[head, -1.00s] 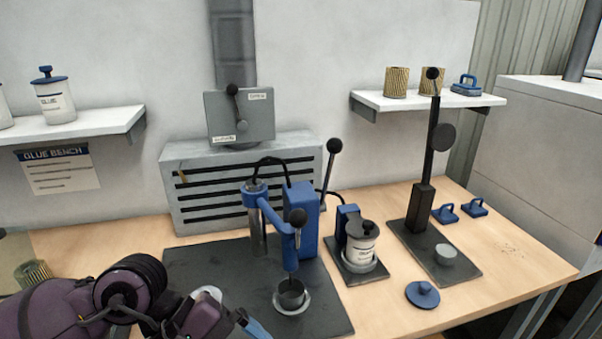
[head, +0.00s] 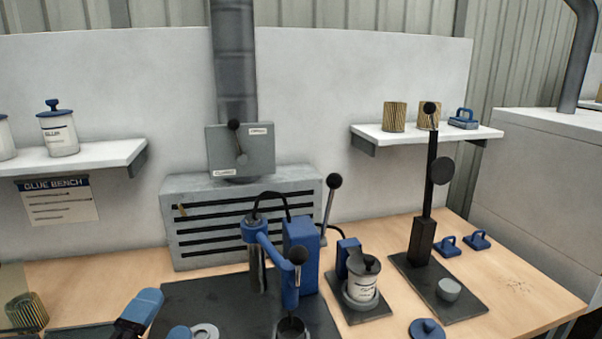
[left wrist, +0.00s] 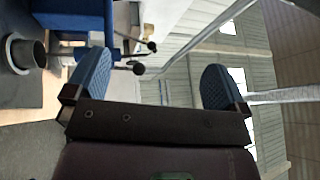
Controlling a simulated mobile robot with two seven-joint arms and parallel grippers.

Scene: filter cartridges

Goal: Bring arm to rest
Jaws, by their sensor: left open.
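My left gripper (head: 161,318) shows at the bottom edge of the head view, left of centre, with its blue fingertips apart. In the left wrist view the two blue ribbed fingers of the left gripper (left wrist: 156,86) stand wide apart with nothing between them. The rest of the left arm is out of the head view. My right gripper is not in view.
A blue glue press (head: 300,250) on a dark mat (head: 205,300) is right of the gripper. Further right are a white canister (head: 362,280) and a black lever stand (head: 421,240). A pleated filter (head: 26,312) is at far left.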

